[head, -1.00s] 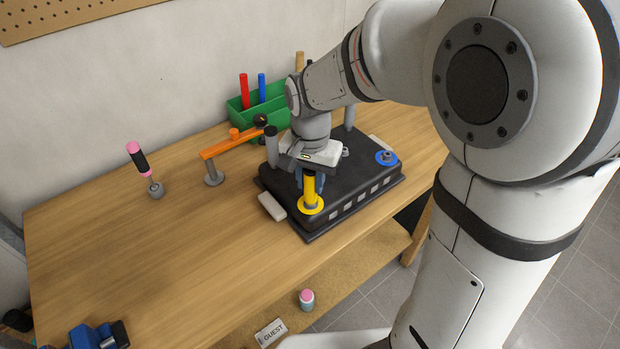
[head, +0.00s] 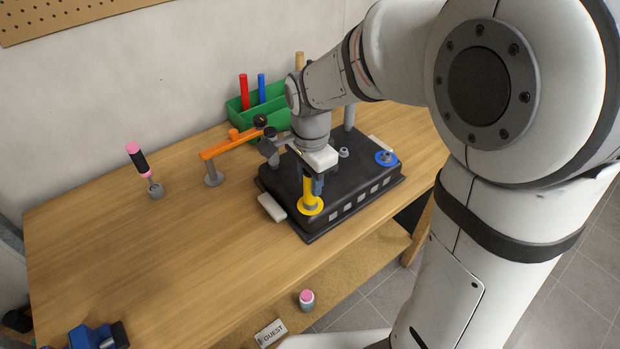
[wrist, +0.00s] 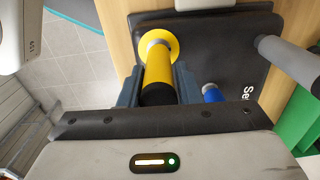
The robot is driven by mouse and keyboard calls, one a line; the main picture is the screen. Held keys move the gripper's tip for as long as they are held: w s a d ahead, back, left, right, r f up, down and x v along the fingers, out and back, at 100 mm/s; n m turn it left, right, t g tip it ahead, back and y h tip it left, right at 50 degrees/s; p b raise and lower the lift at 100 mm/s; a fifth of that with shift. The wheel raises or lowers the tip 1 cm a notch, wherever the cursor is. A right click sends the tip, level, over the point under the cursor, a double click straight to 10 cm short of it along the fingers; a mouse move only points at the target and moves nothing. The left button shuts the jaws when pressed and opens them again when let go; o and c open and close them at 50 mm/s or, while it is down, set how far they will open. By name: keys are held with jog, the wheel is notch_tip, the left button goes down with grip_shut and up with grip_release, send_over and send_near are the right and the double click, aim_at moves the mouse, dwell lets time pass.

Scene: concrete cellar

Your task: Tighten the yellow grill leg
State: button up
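The yellow grill leg (head: 309,188) stands upright on its round yellow flange at the front corner of the black grill body (head: 335,215). The leg also shows in the wrist view (wrist: 159,70), with a black end toward the camera. My gripper (wrist: 158,85) has one blue-grey finger on each side of the leg, apparently closed against it. In the head view, my gripper (head: 314,180) comes down over the leg from above and hides its top. Whether the flange sits flush on the grill cannot be told.
A blue flange (head: 386,158) sits at the grill's right corner. Grey legs (head: 349,116) rise nearby. An orange-armed stand (head: 230,146) is left of the grill, a green bin (head: 262,105) behind it. A pink-and-black tool (head: 140,161) stands left.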

jog(key=o, duration=0.4)
jog(key=shift+s, duration=0.1)
notch_tip(320, 180, up, 8)
jog(key=shift+f+b, duration=0.15)
jog(key=shift+b, duration=0.15)
jog(key=s+d+n+t, duration=0.1)
jog(key=s+d+n, duration=0.2)
jog(key=s+d, duration=0.1)
jog(key=s+d+f+n+t, duration=0.1)
jog(key=s+d+n, duration=0.3)
jog(key=s+d+n+t, duration=0.1)
jog(key=s+d+n, duration=0.3)
jog(key=shift+s+d+f, duration=0.1)
jog(key=shift+s+f, duration=0.2)
jog(key=shift+f, duration=0.1)
